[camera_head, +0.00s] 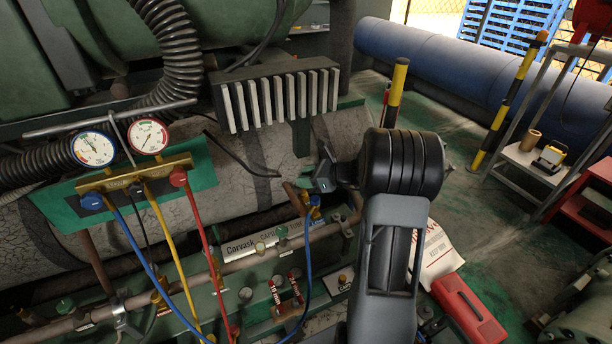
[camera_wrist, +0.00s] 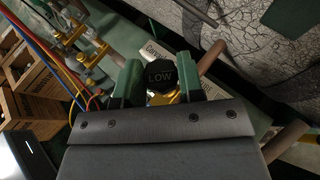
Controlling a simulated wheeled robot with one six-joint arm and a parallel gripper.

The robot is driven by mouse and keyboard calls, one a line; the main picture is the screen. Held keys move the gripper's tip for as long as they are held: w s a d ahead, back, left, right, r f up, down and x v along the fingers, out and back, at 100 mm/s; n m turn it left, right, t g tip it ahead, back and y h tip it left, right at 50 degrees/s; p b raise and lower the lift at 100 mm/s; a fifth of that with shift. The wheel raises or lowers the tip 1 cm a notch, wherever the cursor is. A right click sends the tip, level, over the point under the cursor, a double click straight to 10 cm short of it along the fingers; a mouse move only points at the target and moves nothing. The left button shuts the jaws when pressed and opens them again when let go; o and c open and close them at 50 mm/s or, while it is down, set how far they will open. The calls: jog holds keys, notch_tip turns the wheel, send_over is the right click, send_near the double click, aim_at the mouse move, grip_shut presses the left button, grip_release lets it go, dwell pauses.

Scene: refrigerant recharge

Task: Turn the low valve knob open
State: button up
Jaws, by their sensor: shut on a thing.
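The low valve knob (camera_wrist: 160,77) is black and marked "LOW", and it sits above a brass fitting in the middle of the wrist view. My gripper (camera_wrist: 159,80) is shut on it, with one green finger on each side. In the head view my gripper (camera_head: 322,180) reaches in from the right to the pipework in front of the grey tank, and the knob cannot be made out there. A blue fitting (camera_head: 314,202) with a blue hose shows just below my gripper.
A brass manifold (camera_head: 135,180) with blue and red gauges hangs at the left, with blue, yellow and red hoses running down. A finned grey block (camera_head: 275,95) is above my gripper.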

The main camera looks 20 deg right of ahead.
jog(key=n+g+y+p, duration=0.1)
jog(key=n, duration=0.1)
jog(key=n+g+y+p, duration=0.1)
jog(key=g, duration=0.1)
jog(key=shift+w+d+r+n+g+y+p, duration=0.1)
jog(key=shift+r+n+g+y+p, duration=0.05)
jog(key=shift+n+g+y+p, duration=0.2)
jog(key=shift+w+n+g+y+p, duration=0.1)
jog(key=shift+n+g+y+p, duration=0.5)
jog(key=shift+n+g, duration=0.55)
jog(key=shift+g+h, duration=0.25)
jog(key=shift+g, duration=0.05)
jog(key=o, duration=0.9)
jog(key=v, duration=1.3)
jog(key=shift+d, duration=0.4)
jog(key=shift+n, duration=0.3)
